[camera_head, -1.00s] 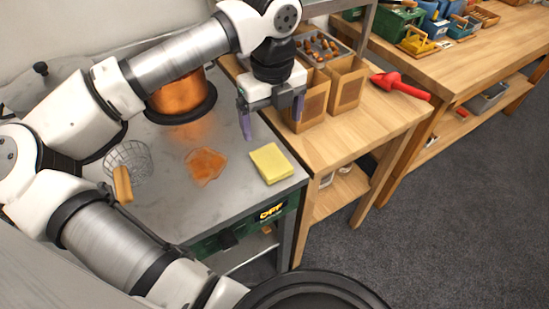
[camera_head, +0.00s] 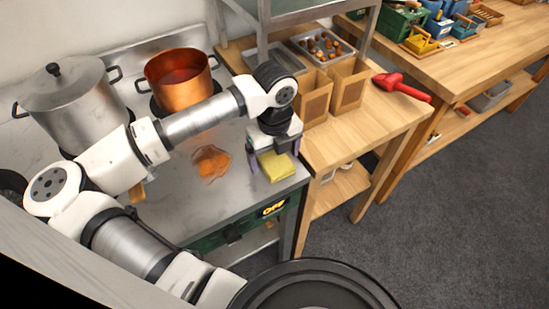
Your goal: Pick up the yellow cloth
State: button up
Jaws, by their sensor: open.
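The yellow cloth (camera_head: 278,168) is a folded square lying on the steel counter (camera_head: 222,197) near its right front corner. My gripper (camera_head: 274,164) is directly over the cloth, pointing down. Its two purple-grey fingers are apart, one at the left side of the cloth and the other toward its upper right. The gripper body hides the cloth's far edge. I cannot tell whether the fingertips touch the cloth or the counter.
An orange spill (camera_head: 211,162) lies left of the cloth. A copper pot (camera_head: 179,88) and a lidded steel pot (camera_head: 77,108) stand behind. Paper bags (camera_head: 349,86), a tray of chestnuts (camera_head: 324,44) and a red scoop (camera_head: 402,87) are on the wooden table (camera_head: 375,125).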

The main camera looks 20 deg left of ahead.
aim_at(275, 158)
jog(key=c, duration=1.1)
jog(key=shift+o, duration=0.2)
jog(key=shift+r, duration=0.1)
notch_tip(275, 158, up, 20)
jog(key=b, duration=0.3)
jog(key=shift+b, duration=0.35)
jog(key=o, duration=0.3)
jog(key=shift+c, duration=1)
jog(key=shift+w, duration=0.1)
